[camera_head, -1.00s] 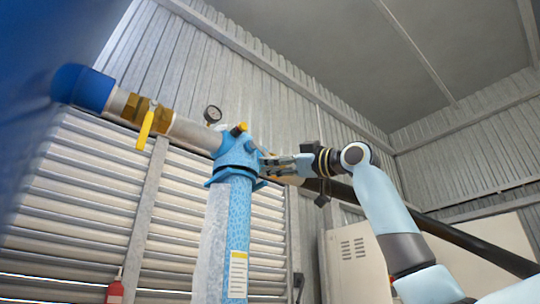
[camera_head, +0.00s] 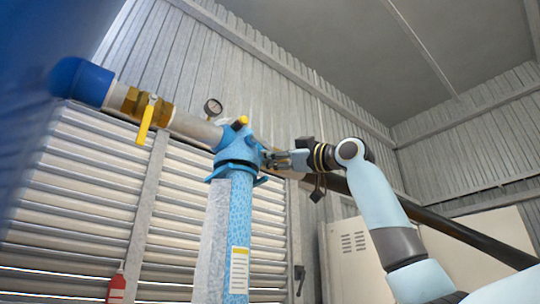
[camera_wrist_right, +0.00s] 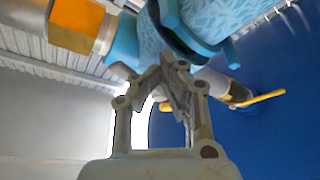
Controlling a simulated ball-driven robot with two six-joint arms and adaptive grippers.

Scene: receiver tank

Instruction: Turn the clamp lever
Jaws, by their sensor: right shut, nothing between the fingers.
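The blue clamp fitting (camera_head: 238,152) sits at the top of the upright blue pipe (camera_head: 238,220), where the pale side pipe joins it. Small blue lugs stick out from it; I cannot tell clearly which one is the clamp lever. My right gripper (camera_head: 268,158) is at the right side of the fitting, very close to it. In the right wrist view my gripper (camera_wrist_right: 175,68) is shut and empty, its fingertips by the underside of the blue fitting (camera_wrist_right: 150,38); whether they touch it is unclear. My left gripper is out of view.
A yellow handle (camera_head: 145,122) hangs from a brass valve on the side pipe, left of the fitting. A round gauge (camera_head: 213,108) stands above the pipe. A dark sloping pipe (camera_head: 440,230) passes behind my right arm. A beige cabinet (camera_head: 350,255) stands at the right.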

